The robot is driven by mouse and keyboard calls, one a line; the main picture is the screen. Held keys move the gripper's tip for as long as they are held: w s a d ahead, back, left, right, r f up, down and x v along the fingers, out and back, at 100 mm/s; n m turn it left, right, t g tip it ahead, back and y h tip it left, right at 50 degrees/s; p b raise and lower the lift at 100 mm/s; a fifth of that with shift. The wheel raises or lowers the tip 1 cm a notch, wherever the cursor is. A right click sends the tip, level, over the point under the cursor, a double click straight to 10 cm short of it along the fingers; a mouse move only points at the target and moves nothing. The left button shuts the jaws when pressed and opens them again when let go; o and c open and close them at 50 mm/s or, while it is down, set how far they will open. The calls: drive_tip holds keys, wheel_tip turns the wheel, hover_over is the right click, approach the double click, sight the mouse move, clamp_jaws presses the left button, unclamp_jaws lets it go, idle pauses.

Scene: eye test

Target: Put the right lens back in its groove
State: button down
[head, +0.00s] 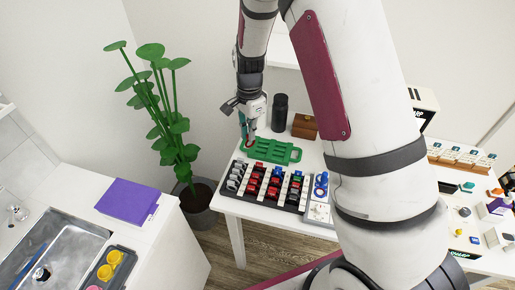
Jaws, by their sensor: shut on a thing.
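My gripper (247,138) is at the left end of the green slotted frame (285,157) on the white table. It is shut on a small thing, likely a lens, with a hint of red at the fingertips. The held thing is mostly hidden and too small to make out. I cannot tell whether it touches the green frame. In front of the frame lies a dark tray (306,196) with rows of small red, grey, blue and white pieces. I cannot tell which groove is empty.
A black cylinder (280,113) and a brown wooden box (304,126) stand behind the green frame. A blue-topped device (320,186) stands right of the tray. A tall plant (170,110) is to the left. My arm hides part of the table's right side.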

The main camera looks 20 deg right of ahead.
drive_tip(key=s+f+m, duration=0.3)
drive_tip(key=s+m, duration=0.1)
drive_tip(key=m, duration=0.4)
drive_tip(key=m+b, duration=0.2)
drive_tip(key=b, duration=0.1)
hover_over(257, 166)
drive_tip(key=s, duration=0.2)
drive_tip(key=shift+a+f, duration=0.15)
drive_tip(key=shift+f, duration=1.15)
drive_tip(key=shift+a+f, duration=0.15)
drive_tip(key=shift+f, duration=1.15)
drive_tip(key=shift+f, duration=0.15)
drive_tip(key=shift+f, duration=0.35)
drive_tip(key=shift+f+b, duration=0.35)
drive_tip(key=shift+f, duration=0.7)
drive_tip(key=c, duration=1.7)
unclamp_jaws()
